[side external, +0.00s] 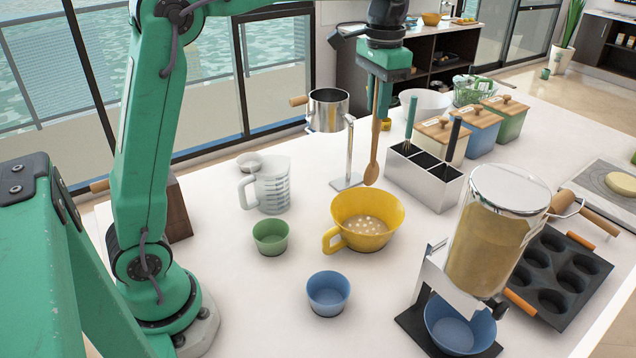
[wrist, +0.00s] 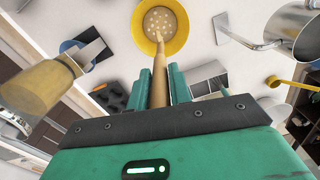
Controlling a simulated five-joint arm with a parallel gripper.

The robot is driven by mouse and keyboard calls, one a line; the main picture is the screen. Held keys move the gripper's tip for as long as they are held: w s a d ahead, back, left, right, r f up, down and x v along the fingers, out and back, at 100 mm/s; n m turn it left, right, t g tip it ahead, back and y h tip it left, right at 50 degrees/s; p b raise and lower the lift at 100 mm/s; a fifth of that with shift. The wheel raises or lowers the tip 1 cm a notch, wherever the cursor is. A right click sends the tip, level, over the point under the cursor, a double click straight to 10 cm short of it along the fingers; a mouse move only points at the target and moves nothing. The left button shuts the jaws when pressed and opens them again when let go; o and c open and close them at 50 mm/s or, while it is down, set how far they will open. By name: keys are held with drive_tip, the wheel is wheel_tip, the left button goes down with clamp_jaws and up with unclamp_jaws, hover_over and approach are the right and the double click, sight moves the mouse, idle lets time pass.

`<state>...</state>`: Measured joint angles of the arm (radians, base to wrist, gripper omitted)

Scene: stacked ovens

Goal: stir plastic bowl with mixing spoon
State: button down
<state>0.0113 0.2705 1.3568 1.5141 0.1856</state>
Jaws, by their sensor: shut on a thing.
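The plastic bowl (side external: 389,238) is yellow with a side handle and stands on the white counter, with pale round pieces inside. It also shows at the top of the wrist view (wrist: 180,48). My gripper (side external: 383,72) is above and behind the bowl in the side view, shut on the wooden mixing spoon (side external: 373,145). The spoon hangs nearly upright, its head down, apparently above the bowl's rim in the side view. In the wrist view the spoon handle (wrist: 158,90) runs between my fingers (wrist: 159,88) toward the bowl.
A metal utensil holder (side external: 425,188) stands right of the bowl. A metal sifter on a stand (side external: 328,112) is behind left. A green bowl (side external: 271,243), a blue bowl (side external: 328,300) and a measuring jug (side external: 272,188) are nearby. A tall dispenser (side external: 490,240) and a muffin tin (side external: 550,285) are right.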

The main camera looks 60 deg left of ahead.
sight(371, 162)
drive_tip(key=shift+f, duration=7.15)
drive_tip(key=shift+s, duration=0.15)
